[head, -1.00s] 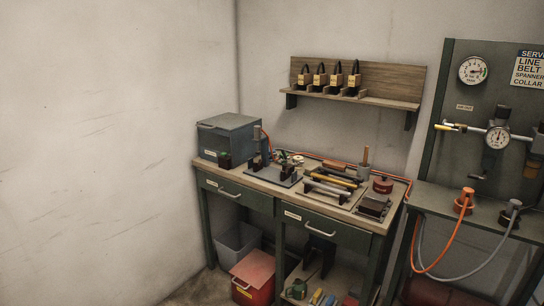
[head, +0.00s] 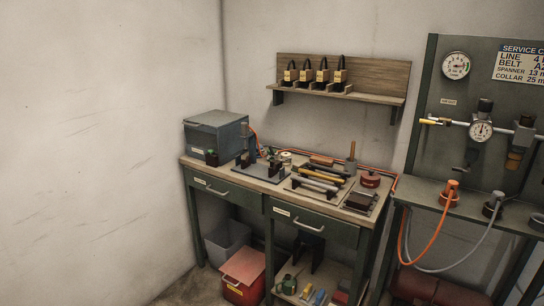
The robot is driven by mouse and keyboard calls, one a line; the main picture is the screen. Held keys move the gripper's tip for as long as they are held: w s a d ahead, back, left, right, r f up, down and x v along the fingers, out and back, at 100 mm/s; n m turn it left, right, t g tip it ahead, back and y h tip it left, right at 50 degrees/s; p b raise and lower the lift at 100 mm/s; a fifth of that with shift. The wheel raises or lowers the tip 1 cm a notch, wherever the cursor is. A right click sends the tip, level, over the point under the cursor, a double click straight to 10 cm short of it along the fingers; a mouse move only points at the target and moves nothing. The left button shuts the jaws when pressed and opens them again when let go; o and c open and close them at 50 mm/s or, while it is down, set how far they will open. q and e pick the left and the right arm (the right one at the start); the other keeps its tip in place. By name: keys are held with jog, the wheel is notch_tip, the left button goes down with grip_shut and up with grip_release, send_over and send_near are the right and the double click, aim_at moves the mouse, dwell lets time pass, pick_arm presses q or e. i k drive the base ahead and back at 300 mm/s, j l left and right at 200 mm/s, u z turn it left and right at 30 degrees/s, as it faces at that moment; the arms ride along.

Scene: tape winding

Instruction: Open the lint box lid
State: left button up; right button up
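Two lidded boxes are in view, and I cannot read their labels to tell which is the lint box. A red box (head: 236,292) with a paler red lid (head: 243,266) stands on the floor under the workbench; its lid looks shut. A grey-blue box (head: 205,141) stands on the left end of the bench top, also closed, with a small label on its front. Neither of my grippers is in view.
The green workbench (head: 228,196) has two drawers, and tools crowd its top. A grey bin (head: 226,241) stands behind the red box. A lower shelf (head: 317,281) holds small items. A service stand (head: 470,201) with hoses is at right.

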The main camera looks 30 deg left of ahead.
aim_at(216, 119)
jog(key=u, duration=1.55)
